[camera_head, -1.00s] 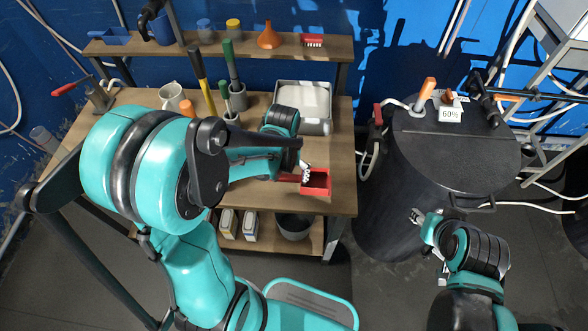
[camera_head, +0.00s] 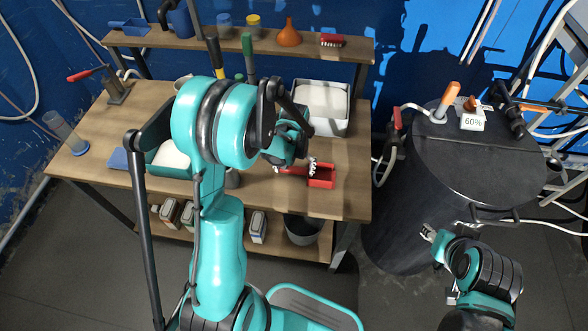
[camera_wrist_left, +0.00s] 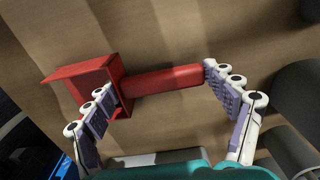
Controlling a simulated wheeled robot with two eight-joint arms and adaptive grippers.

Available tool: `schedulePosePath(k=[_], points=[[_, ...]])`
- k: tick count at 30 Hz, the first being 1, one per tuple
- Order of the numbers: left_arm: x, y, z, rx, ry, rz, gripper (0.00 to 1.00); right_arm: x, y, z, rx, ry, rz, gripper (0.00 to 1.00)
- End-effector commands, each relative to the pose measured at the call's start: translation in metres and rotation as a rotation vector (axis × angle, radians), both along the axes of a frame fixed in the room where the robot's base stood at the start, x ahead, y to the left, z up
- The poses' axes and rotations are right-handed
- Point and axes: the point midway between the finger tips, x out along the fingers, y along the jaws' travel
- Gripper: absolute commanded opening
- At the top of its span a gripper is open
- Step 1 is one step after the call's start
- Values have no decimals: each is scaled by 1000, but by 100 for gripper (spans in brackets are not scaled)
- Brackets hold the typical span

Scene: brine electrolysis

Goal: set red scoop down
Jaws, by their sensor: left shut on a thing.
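The red scoop (camera_head: 322,182) is at the right front part of the wooden table (camera_head: 345,203), its box-shaped bowl to the right and its handle to the left. My left gripper (camera_head: 295,168) is shut on it from above. In the left wrist view the scoop's handle (camera_wrist_left: 165,81) runs between the two widely spread fingers of this gripper (camera_wrist_left: 162,84), one by the bowl and one at the handle's end. Whether the scoop touches the tabletop is hard to tell. My right gripper (camera_head: 431,236) is beside the black drum, away from the scoop; its opening is too small to judge.
A grey-white tray of white material (camera_head: 322,104) stands behind the scoop. A teal-edged container (camera_head: 170,158) and a clear cylinder (camera_head: 66,133) are at left. The black drum (camera_head: 470,165) stands right of the table. Bare tabletop lies around the scoop.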

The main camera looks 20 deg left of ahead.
Motion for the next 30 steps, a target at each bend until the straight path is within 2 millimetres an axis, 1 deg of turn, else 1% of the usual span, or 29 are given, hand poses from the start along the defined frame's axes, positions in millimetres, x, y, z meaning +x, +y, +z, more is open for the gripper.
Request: schedulePosePath(k=[6, 7, 8, 18, 21, 23, 26, 30], points=[[0, 0, -4, 0, 0, 0, 53, 0, 0, -4, 0, 0, 0, 40], [0, 0, -3, 0, 0, 0, 92, 0, 0, -3, 0, 0, 0, 40], [0, 0, -3, 0, 0, 0, 100, 0, 0, -3, 0, 0, 0, 40], [0, 0, -2, 0, 0, 0, 100, 0, 0, -2, 0, 0, 0, 40], [0, 0, 3, 0, 0, 0, 100, 0, 0, 2, 0, 0, 0, 40], [0, 0, 10, 0, 0, 0, 100, 0, 0, 5, 0, 0, 0, 40], [-1, 0, 30, 0, 0, 0, 100, 0, 0, 12, 0, 0, 0, 40], [-1, -1, 63, 0, 0, 0, 100, 0, 0, 23, 0, 0, 0, 40]])
